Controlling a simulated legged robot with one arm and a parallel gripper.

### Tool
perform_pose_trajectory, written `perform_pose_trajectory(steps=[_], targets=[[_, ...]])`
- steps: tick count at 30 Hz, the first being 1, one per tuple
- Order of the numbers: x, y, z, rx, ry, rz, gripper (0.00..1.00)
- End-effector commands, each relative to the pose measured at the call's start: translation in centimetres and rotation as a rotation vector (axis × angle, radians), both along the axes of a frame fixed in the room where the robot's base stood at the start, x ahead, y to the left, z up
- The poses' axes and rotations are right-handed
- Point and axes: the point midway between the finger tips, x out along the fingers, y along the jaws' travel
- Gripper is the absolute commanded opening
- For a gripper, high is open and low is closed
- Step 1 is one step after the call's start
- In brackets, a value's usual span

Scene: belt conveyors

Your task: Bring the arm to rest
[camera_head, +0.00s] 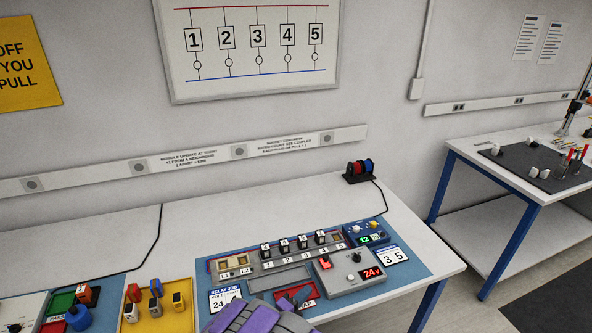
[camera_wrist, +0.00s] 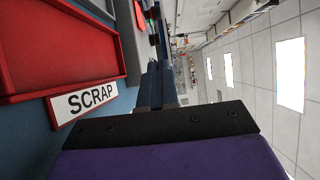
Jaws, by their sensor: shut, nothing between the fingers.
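My arm's purple and dark end, with my gripper (camera_head: 290,300), shows at the bottom middle of the head view, low over the near edge of the relay board (camera_head: 219,267). In the wrist view my gripper (camera_wrist: 158,85) points away from the camera, past a black bar and purple housing. Its fingers are shut with nothing between them. The red tray (camera_wrist: 70,50) labelled SCRAP (camera_wrist: 92,98) is close on the left of the wrist view. In the head view this red tray (camera_head: 309,289) is partly hidden by my arm.
The board carries several numbered modules, a red switch with a 24 V display (camera_head: 371,272) and a blue meter (camera_head: 366,234). A yellow block with modules (camera_head: 155,320) stands left. Spools (camera_head: 360,171) sit behind. A second table (camera_head: 490,150) is at right. The white table's back is mostly clear.

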Motion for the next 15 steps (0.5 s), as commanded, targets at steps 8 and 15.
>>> perform_pose_trajectory(steps=[8, 15], targets=[[0.0, -6.0, 6.8, 0.124, -0.176, -0.190, 0.00], [-3.4, -14.4, 15.3, 0.322, -0.466, -0.471, 0.00]])
